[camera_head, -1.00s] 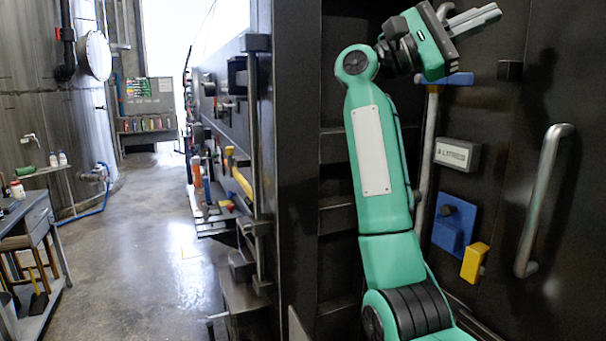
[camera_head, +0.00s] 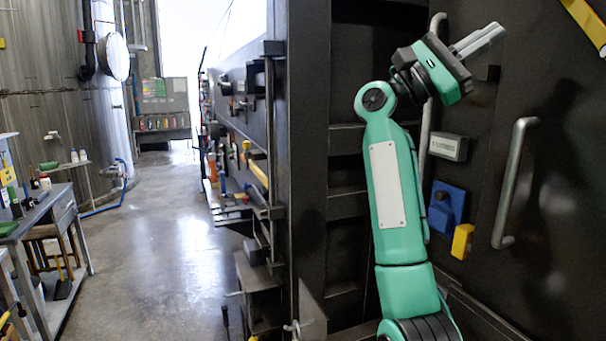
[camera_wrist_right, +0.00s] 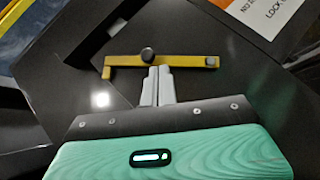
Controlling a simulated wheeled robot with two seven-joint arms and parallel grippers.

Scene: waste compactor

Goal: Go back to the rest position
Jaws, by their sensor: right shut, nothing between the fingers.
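My right arm rises in front of the dark machine at the right of the head view. Its right gripper (camera_head: 490,38) is shut and empty, with its grey fingers pointing up and to the right. In the right wrist view the fingers (camera_wrist_right: 158,78) are together, and a yellow bar (camera_wrist_right: 185,61) with a dark knob lies beyond their tips on a dark surface. I cannot tell how far the fingers are from the bar. My left gripper does not show.
A metal door handle (camera_head: 512,185) stands right of my arm. A blue block (camera_head: 446,207), a yellow block (camera_head: 462,241) and a grey label box (camera_head: 449,147) are on the machine. A workbench (camera_head: 45,215) is at left. The floor (camera_head: 165,250) between is clear.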

